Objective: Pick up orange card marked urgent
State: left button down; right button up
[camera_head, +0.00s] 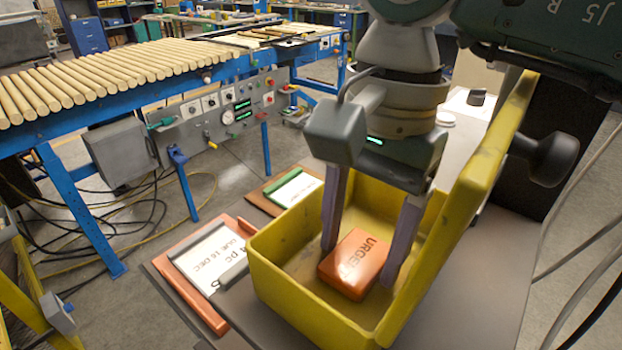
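The orange card marked URGENT (350,272) looks like a thick, round-edged block. It lies inside the yellow bin (303,309), on its floor. My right gripper (361,263) reaches down into the bin from above. Its two long fingers are spread wide, one at the card's far left side and one at its right side. The right finger overlaps the card's right edge in the picture; I cannot tell if it touches. My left gripper is not in view.
The bin's tall yellow back wall (480,165) rises right of my gripper. Left of the bin lie an orange-framed clipboard (190,299) with a paper and a green-clipped board (262,201). A blue-legged conveyor carries several wooden rods (110,72). Cables lie on the floor.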

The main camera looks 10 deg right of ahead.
jog(key=c, duration=0.9)
jog(key=shift+c, duration=0.2)
